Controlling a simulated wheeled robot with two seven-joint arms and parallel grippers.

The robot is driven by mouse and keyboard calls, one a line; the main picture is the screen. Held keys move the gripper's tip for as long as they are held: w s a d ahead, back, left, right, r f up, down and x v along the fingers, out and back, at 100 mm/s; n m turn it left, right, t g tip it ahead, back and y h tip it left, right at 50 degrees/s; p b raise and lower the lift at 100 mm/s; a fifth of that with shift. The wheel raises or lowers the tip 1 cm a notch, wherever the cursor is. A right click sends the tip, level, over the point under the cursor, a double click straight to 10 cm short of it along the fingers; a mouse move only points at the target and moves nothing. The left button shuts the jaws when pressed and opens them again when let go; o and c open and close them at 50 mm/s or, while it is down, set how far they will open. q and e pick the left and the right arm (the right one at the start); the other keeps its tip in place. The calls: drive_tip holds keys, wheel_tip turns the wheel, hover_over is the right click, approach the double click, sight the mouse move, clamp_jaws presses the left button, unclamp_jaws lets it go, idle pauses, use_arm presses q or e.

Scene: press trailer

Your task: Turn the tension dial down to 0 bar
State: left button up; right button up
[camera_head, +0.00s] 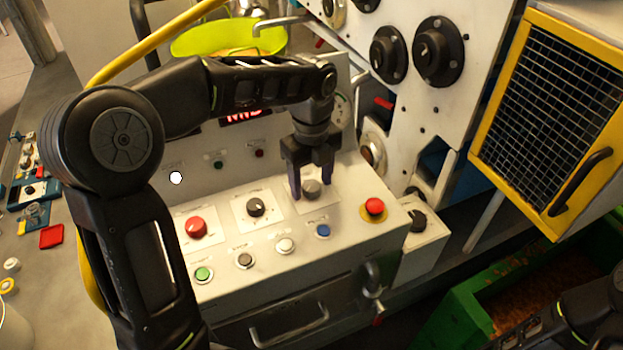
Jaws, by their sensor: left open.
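My left gripper (309,186) points down over the right part of the white control panel (265,262). It is open, with one finger on each side of a grey dial (312,190) on a white plate. I cannot tell whether the fingers touch it. A black dial (255,207) on a similar plate stands just to the left. The labels and scale marks are too small to read, so I cannot tell the dial's setting or which one is marked tension. Part of my right arm shows at the lower right, but its gripper is out of view.
A red button (196,227) is left of the dials, and a red-on-yellow emergency button (374,206) is to the right. Green, white and blue buttons line the panel's front. A yellow-framed mesh guard (550,110) and a green bin (470,310) stand at the right.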

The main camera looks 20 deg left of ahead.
use_arm(q)
drive_tip(key=shift+c, duration=0.6)
clamp_jaws()
